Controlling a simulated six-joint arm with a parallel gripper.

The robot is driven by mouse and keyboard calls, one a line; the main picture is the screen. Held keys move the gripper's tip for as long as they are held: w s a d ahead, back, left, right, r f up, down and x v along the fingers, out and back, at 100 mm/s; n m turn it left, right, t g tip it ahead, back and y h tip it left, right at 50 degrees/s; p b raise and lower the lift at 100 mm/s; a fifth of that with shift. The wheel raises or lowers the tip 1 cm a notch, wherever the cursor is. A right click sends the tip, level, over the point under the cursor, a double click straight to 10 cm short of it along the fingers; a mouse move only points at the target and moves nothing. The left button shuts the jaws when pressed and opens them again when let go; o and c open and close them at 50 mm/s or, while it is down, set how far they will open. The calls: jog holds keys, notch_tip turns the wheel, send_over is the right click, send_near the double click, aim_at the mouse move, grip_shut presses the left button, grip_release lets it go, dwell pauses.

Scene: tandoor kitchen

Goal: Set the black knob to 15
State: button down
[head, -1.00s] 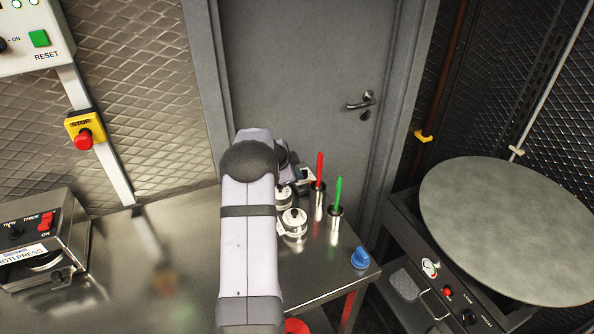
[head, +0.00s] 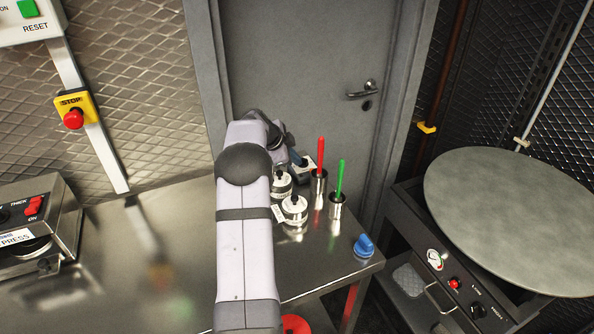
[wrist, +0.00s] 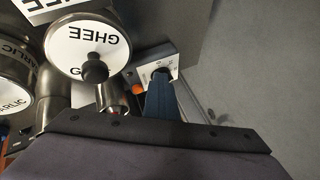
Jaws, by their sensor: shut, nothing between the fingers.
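A small white plate (wrist: 172,62) with dark marks lies just beyond my fingertips in the wrist view. A dark round part, apparently the black knob (wrist: 161,71), sits on it at the fingertips. Its setting is too small to read, and I cannot tell whether the fingers touch it. My gripper (wrist: 159,82) is shut with nothing held. In the head view the white plate (head: 306,164) shows at the back of the steel table, behind the lidded tins, and my arm partly covers that area.
Ghee tins (wrist: 88,38) stand left of my fingers in the wrist view. Red (head: 320,155) and green (head: 340,178) handles rise from metal cups beside the plate. A blue knob-like object (head: 364,245) sits near the table's right corner. A grey door (head: 300,70) stands behind.

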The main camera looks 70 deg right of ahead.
jog(key=shift+w+d+f+b, duration=0.25)
jog(key=shift+f+b, duration=0.1)
jog(key=shift+b, duration=0.7)
jog(key=shift+r+b, duration=0.1)
jog(key=shift+b, duration=0.25)
jog(key=shift+w+r, duration=0.15)
